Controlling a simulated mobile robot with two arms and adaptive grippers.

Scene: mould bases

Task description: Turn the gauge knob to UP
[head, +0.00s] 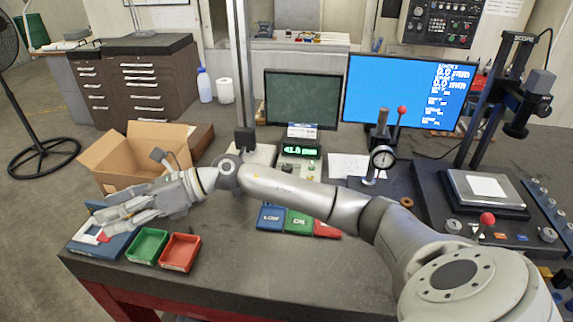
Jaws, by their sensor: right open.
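A round dial gauge (382,157) stands upright on a small stand right of centre, in front of the blue monitor. A lever with a red ball knob (402,110) rises just behind it. A digital readout (299,151) with green digits stands near the tall metal column (240,80). I cannot tell which part is the knob with an UP mark; no such label is readable. My right gripper (106,217) is open and looks empty, at the left above the blue tray, far from the dial gauge. My right arm crosses the middle of the bench. My left gripper is not in view.
An open cardboard box (130,155) sits behind my right gripper. A blue tray (118,245), a green bin (148,246) and a red bin (180,252) lie at the front left. A camera stand (487,100) and a red-knobbed control (487,219) are at the right.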

